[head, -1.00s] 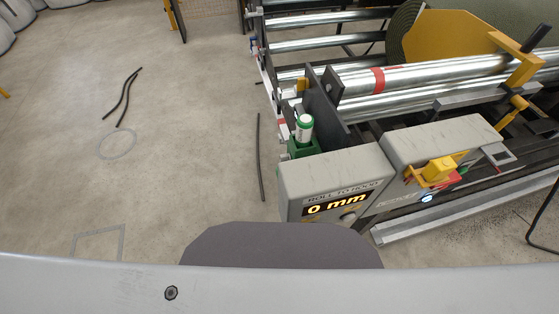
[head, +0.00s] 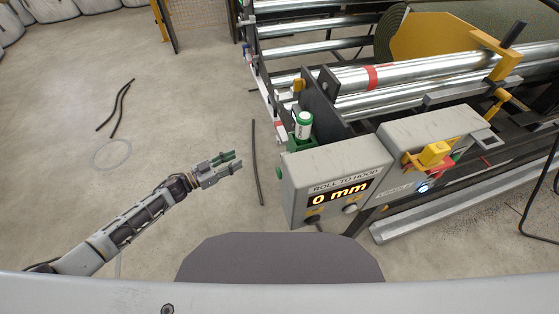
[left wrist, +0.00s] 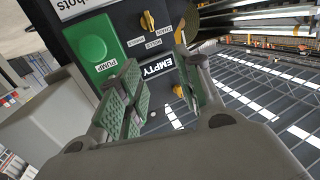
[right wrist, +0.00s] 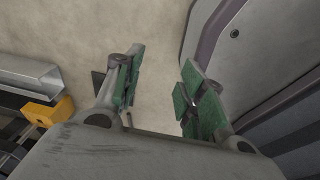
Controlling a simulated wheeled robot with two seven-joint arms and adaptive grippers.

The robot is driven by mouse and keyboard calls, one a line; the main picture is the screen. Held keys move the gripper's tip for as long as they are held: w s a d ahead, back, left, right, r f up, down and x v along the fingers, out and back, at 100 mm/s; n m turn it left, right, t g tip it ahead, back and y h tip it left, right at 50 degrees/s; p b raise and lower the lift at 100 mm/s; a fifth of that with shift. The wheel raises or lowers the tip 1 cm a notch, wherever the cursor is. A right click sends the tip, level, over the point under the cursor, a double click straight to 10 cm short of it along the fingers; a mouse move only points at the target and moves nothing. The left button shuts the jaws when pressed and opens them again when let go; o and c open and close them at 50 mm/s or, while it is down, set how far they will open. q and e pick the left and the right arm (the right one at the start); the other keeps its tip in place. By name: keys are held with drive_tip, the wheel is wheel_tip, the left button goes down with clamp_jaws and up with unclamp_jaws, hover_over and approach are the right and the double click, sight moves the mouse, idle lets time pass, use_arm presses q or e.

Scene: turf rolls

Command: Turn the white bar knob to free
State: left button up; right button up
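A pale knob (head: 350,208), possibly the white bar knob, sits on the lower front of the grey "ROLL TO HOOD" box (head: 300,195); its bar shape and setting are too small to read. The box's display (head: 340,193) reads 0 mm. My left gripper (head: 240,160) is open and empty, left of the box and apart from it. The left wrist view shows its fingers (left wrist: 158,80) spread before a dark panel with a green PUMP button (left wrist: 90,48), an EMPTY display (left wrist: 155,66) and a yellow knob (left wrist: 147,21). My right gripper (right wrist: 160,75) is open and empty.
Behind are steel rollers (head: 420,75) and a turf roll (head: 460,20).

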use_arm(q)
drive_tip(key=s+d+r+m+g+h, duration=0.35)
drive_tip(key=s+d+r+g, duration=0.2)
drive_tip(key=r, duration=0.25)
drive_tip(key=shift+t, duration=0.25)
drive_tip(key=w+d+f, duration=0.1)
drive_tip(key=d, duration=0.3)
drive_tip(key=w+d+f+b, duration=0.1)
drive_tip(key=d, duration=0.2)
drive_tip(key=w+d+f+b, duration=0.1)
drive_tip(key=d, duration=0.3)
drive_tip(key=shift+w+d+f, duration=0.15)
drive_tip(key=shift+d, duration=0.45)
drive_tip(key=shift+w, duration=0.1)
use_arm(e)
drive_tip(key=f, duration=0.1)
drive_tip(key=s+f, duration=0.1)
drive_tip(key=shift+s+d+f, duration=0.3)
drive_tip(key=shift+d, duration=0.1)
